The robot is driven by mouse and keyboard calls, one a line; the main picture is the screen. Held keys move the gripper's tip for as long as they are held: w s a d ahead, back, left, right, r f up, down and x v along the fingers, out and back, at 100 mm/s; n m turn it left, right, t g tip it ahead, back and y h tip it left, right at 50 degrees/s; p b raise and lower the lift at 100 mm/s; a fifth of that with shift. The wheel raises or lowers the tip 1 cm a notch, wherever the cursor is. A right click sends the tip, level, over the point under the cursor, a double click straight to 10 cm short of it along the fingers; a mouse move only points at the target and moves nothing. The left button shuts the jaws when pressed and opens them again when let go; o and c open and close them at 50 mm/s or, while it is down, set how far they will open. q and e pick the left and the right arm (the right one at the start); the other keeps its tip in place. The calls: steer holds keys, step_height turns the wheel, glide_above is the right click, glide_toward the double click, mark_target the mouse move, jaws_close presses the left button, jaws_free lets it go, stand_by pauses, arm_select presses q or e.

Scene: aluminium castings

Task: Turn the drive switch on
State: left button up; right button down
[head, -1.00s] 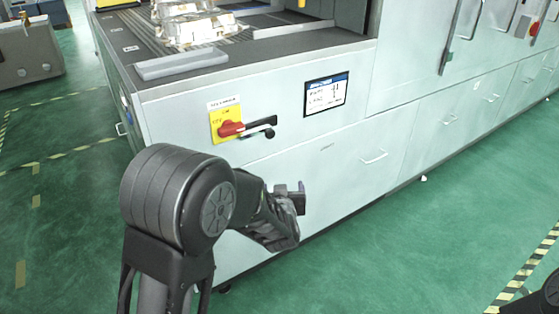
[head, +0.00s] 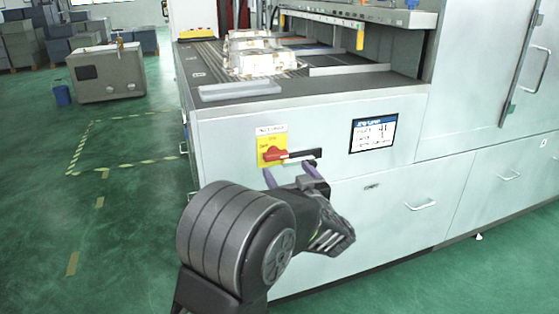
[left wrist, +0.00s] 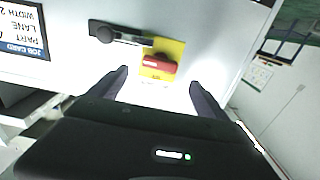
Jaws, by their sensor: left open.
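The drive switch is a red knob (head: 275,154) on a yellow plate (head: 265,144) on the front of the pale machine cabinet. The knob lies roughly sideways; the plate's lettering is too small to read surely. My left gripper (head: 291,172) is open and empty, just below and in front of the switch, its fingers pointing at the panel. In the left wrist view the red knob (left wrist: 158,64) sits ahead of the gap between the two fingers (left wrist: 160,88), with no contact visible. My right gripper is not in view.
A black handle (head: 304,155) sits right beside the switch, with a job card (head: 373,133) farther right. Castings (head: 262,55) and a grey bar (head: 240,91) lie on the cabinet top.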

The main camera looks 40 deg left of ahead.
mark_target(277, 157)
arm_select(q)
steer(key=b+x, duration=0.1)
steer(key=x, duration=0.6)
steer(key=shift+w+a+f, duration=0.1)
steer(key=c, duration=1.4)
